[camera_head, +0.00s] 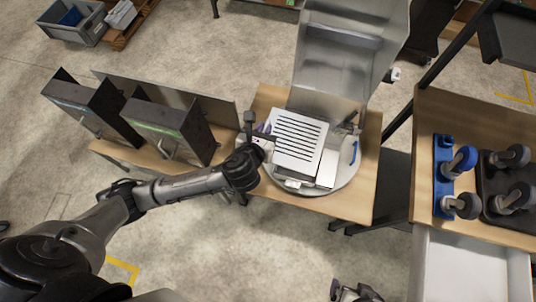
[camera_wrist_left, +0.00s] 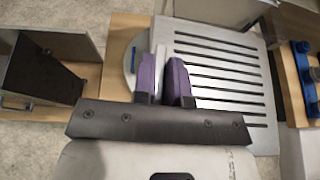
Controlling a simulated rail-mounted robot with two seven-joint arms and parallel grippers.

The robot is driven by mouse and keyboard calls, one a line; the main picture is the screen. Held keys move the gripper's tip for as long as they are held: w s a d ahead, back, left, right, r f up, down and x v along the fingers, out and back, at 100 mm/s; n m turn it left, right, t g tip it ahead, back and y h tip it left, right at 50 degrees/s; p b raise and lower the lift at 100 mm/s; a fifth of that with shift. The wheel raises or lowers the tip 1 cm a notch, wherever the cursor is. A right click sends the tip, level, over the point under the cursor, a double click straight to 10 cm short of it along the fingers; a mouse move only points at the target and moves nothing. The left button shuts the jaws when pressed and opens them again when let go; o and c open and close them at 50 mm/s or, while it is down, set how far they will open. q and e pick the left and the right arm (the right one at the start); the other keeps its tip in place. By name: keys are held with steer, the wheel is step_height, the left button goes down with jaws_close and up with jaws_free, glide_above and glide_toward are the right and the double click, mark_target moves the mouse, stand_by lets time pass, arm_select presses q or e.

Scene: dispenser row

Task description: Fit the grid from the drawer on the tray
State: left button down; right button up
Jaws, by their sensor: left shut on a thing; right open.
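The grid (camera_head: 299,141) is a pale plate with several dark slots. My left gripper (camera_head: 262,130) is shut on its left edge. In the left wrist view, the purple fingers (camera_wrist_left: 165,78) pinch the edge of the grid (camera_wrist_left: 225,75). The grid lies over the machine's round base, with a light metal part, perhaps the tray (camera_head: 327,170), showing at its lower right. The grid hides most of what is under it, so I cannot tell whether it is seated. The drawer (camera_head: 465,268) at the lower right is open. My right gripper (camera_head: 355,293) is open at the bottom edge, partly cut off.
A raised metal hood (camera_head: 345,50) stands behind the grid. Two dark dispenser boxes (camera_head: 168,132) are on the left bench. A blue rack (camera_head: 443,178) and dark-headed tools (camera_head: 510,198) sit on the right bench. A small blue handle (camera_head: 354,153) is right of the grid.

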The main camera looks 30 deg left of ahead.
arm_select(q)
steer(key=s+d+f+b, duration=0.25)
steer(key=f+b, duration=0.35)
steer(key=f, duration=0.7)
steer(key=s+d+f+b, duration=0.25)
steer(key=f+b, duration=0.35)
steer(key=f, duration=0.6)
steer(key=s+d+f+b, duration=0.1)
steer(key=s+f+b, duration=0.35)
steer(key=f, duration=0.85)
steer(key=shift+n+y, duration=0.3)
steer(key=shift+y, duration=0.1)
steer(key=shift+w+a+b, duration=0.5)
steer(key=shift+w+b, duration=0.95)
steer(key=shift+w, duration=1.15)
steer(key=shift+w+a+b, duration=0.5)
steer(key=shift+w+b, duration=1)
steer(key=shift+w, duration=1.1)
steer(key=shift+w+a+b, duration=0.5)
steer(key=shift+w+b, duration=0.95)
steer(key=shift+w, duration=1.15)
steer(key=shift+w+a+b, duration=0.25)
steer(key=shift+w+b, duration=0.55)
steer(key=shift+w, duration=0.3)
steer(key=shift+w+a+b, duration=0.25)
steer(key=shift+w+b, duration=0.5)
steer(key=shift+w, duration=0.7)
steer(key=shift+w+b, duration=0.1)
steer(key=shift+b, duration=0.2)
steer(key=shift+a, duration=0.1)
